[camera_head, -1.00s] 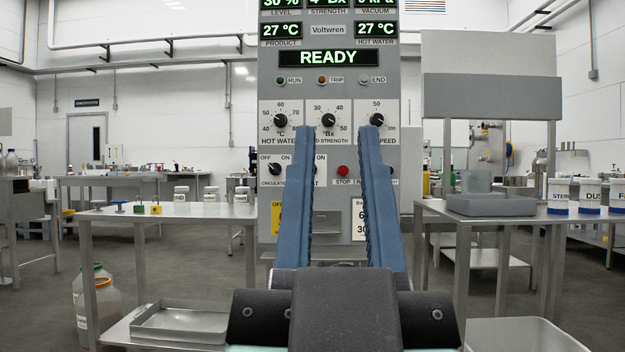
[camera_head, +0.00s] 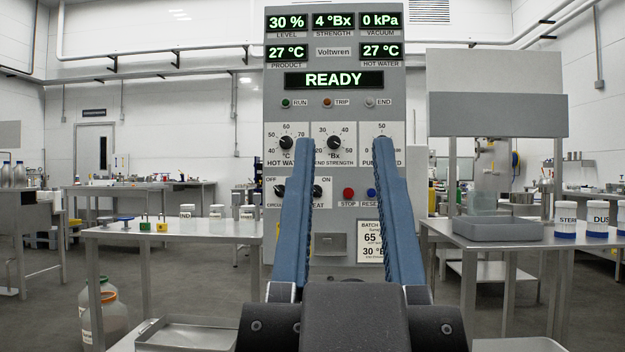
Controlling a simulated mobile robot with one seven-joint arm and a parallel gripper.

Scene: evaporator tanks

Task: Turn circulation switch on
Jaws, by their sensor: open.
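The circulation switch (camera_head: 280,190) is a small black knob at the lower left of the grey control panel (camera_head: 288,118). OFF shows above its left side; its ON mark and part of its label are hidden by my left finger. Its exact pointer setting is too small to tell. My gripper (camera_head: 342,142) is open and empty, with two long blue fingers pointing up in front of the panel. The left finger overlaps the picture just right of the circulation switch. I cannot tell the gap in depth between the fingers and the panel.
A second switch labelled HEAT (camera_head: 318,191) is partly hidden beside the left finger. Red STOP (camera_head: 348,193) and blue RESET (camera_head: 371,192) buttons show between the fingers. Steel tables stand left (camera_head: 190,230) and right (camera_head: 480,241) of the panel. The display reads READY.

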